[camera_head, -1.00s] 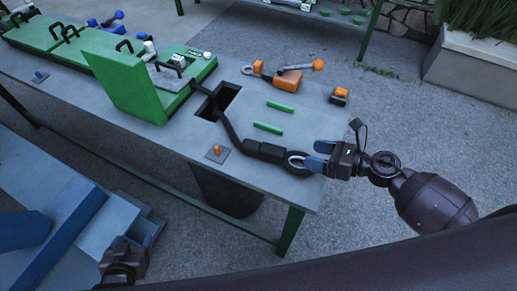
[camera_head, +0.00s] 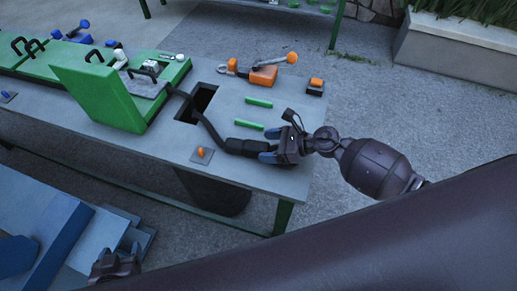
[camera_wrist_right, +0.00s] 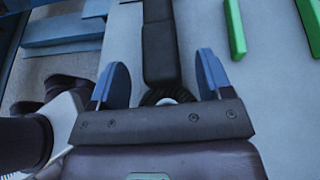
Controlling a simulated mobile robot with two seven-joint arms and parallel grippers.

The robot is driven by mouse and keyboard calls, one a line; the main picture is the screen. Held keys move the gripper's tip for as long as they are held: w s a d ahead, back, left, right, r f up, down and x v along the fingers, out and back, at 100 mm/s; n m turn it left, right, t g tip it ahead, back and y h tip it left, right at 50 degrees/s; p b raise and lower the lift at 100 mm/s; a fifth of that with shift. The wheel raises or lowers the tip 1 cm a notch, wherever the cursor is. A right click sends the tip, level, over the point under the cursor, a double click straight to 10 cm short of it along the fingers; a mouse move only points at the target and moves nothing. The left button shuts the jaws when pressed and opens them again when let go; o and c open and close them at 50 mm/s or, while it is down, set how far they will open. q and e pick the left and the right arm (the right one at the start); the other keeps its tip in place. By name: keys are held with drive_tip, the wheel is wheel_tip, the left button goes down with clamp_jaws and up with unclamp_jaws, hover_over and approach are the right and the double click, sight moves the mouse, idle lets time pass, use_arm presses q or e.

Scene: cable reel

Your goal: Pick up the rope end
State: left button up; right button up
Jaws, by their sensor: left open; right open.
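The black rope (camera_head: 207,126) runs from the green open box across the table's square hole. Its thick black end (camera_head: 240,147) lies on the table near the front right edge. My right gripper (camera_head: 268,149) is open at this end, its blue fingers pointing left. In the right wrist view the black end (camera_wrist_right: 160,45) passes between the two spread fingers (camera_wrist_right: 158,82). Part of a pale ring shows close to the palm; the rest is hidden. My left gripper (camera_head: 116,264) is low at the left, in front of the table, with nothing seen in it.
The grey table (camera_head: 255,178) has two green bars (camera_head: 258,102), an orange peg (camera_head: 201,152) and an orange-handled tool (camera_head: 264,74) around the rope. The green box (camera_head: 98,88) stands open at left. A dark bin (camera_head: 212,192) is below.

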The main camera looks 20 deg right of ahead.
drive_tip(key=shift+x, duration=1.35)
drive_tip(key=shift+c, duration=0.3)
drive_tip(key=shift+r, duration=0.1)
clamp_jaws()
